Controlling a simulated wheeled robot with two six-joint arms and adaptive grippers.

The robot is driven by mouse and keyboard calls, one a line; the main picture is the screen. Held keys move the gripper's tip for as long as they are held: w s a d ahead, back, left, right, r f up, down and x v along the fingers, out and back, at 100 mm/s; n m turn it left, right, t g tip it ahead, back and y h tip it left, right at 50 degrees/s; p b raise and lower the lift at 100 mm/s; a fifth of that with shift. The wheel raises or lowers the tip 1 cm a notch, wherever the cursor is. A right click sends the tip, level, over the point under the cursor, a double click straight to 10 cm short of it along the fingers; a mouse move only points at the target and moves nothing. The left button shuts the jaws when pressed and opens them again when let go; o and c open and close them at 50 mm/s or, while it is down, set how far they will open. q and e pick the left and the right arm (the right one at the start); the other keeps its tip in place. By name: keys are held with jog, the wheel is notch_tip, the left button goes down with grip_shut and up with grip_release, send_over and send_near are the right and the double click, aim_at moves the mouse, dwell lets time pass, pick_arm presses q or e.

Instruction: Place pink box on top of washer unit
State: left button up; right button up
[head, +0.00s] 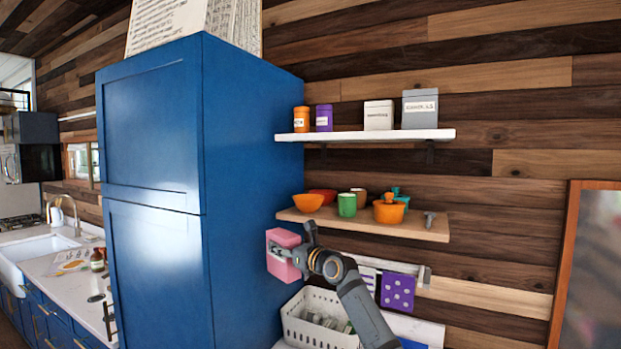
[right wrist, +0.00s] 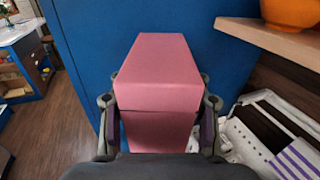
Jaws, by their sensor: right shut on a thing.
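The pink box (head: 279,265) is held off any surface, beside the right side of the tall blue cabinet. My right gripper (head: 292,252) is shut on it. In the right wrist view the pink box (right wrist: 158,72) sits between the two fingers of my right gripper (right wrist: 158,112), with a seam across its near part. The washer unit is not clearly seen; a pale white surface (head: 428,332) shows at the bottom behind my right arm, and I cannot tell if it is the washer's top. My left gripper is out of view.
The blue cabinet (head: 150,130) stands close left of the box. A wooden shelf (head: 375,227) with bowls and pots juts out just above; a white shelf (head: 365,136) with canisters is higher. A white basket (head: 300,327) stands below the box. A purple dotted cloth (head: 398,292) hangs right.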

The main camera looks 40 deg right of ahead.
jog(key=s+a+f+n+y, duration=0.1)
jog(key=s+a+f, duration=0.3)
jog(key=f, duration=0.5)
jog(key=s+a+f+n+y, duration=0.15)
jog(key=s+a+f, duration=0.25)
jog(key=f, duration=0.5)
jog(key=s+a+f+m+h, duration=0.1)
jog(key=s+a+f, duration=0.4)
jog(key=s+f, duration=0.25)
jog(key=s+a+f+m+h, duration=0.1)
jog(key=s+a+f, duration=0.55)
jog(key=s, duration=0.25)
jog(key=a+f+m+h+b, duration=0.2)
jog(key=a+f+b, duration=0.1)
jog(key=f+b, duration=0.9)
jog(key=shift+w+h+b, duration=0.3)
jog(key=shift+h, duration=0.05)
jog(key=shift+s+a, duration=0.1)
